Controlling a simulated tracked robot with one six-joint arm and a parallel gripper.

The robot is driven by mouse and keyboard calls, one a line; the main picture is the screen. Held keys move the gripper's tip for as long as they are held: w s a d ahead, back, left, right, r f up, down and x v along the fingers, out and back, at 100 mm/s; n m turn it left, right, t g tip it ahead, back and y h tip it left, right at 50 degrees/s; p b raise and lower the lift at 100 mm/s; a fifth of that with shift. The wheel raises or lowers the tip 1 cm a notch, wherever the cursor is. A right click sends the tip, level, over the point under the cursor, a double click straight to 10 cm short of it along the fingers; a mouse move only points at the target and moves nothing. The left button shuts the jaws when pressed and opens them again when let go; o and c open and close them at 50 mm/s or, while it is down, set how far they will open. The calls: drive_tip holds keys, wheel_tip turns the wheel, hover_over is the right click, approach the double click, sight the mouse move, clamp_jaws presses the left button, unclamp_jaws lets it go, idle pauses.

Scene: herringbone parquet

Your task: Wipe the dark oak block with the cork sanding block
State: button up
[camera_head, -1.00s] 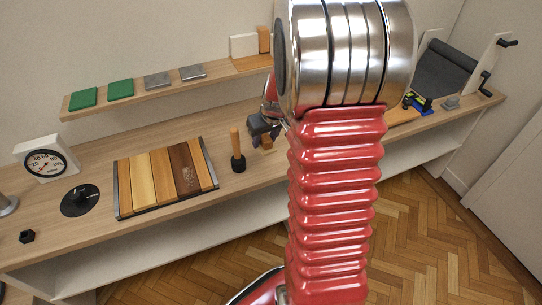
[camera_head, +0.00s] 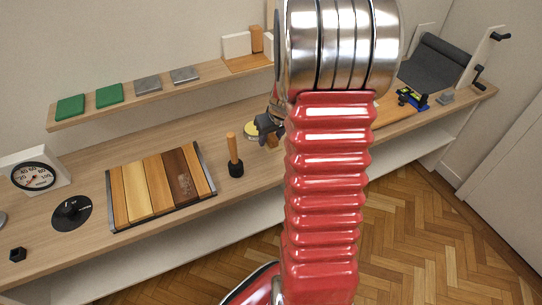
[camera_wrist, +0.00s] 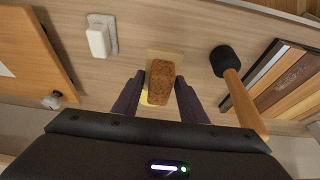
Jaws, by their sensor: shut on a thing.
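The dark oak block (camera_head: 180,174) is the darkest strip in a row of wooden strips on the bench, with a pale greyish smudge on its near part. It also shows at the right of the wrist view (camera_wrist: 292,76). My gripper (camera_wrist: 160,92) is shut on the brown cork sanding block (camera_wrist: 161,78), which sits between its two dark fingers. A pale yellow patch shows beneath the block; I cannot tell whether they touch. In the head view my gripper (camera_head: 266,128) is right of the strips, partly hidden by my red arm.
A mallet (camera_head: 235,158) stands upright between my gripper and the strips. A shelf (camera_head: 140,99) with green and grey pads runs behind. A white block (camera_wrist: 99,38) lies left in the wrist view.

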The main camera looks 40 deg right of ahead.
sight(269, 159)
drive_tip(key=shift+f, duration=1.45)
drive_tip(key=shift+f, duration=0.15)
drive_tip(key=shift+f, duration=2.2)
drive_tip(key=shift+f, duration=0.6)
drive_tip(key=o, duration=1.1)
drive_tip(key=shift+c, duration=0.2)
drive_tip(key=shift+r, duration=0.1)
drive_tip(key=shift+r, duration=0.4)
drive_tip(key=v, duration=1.3)
drive_tip(key=shift+s+r, duration=0.2)
drive_tip(key=shift+r, duration=0.1)
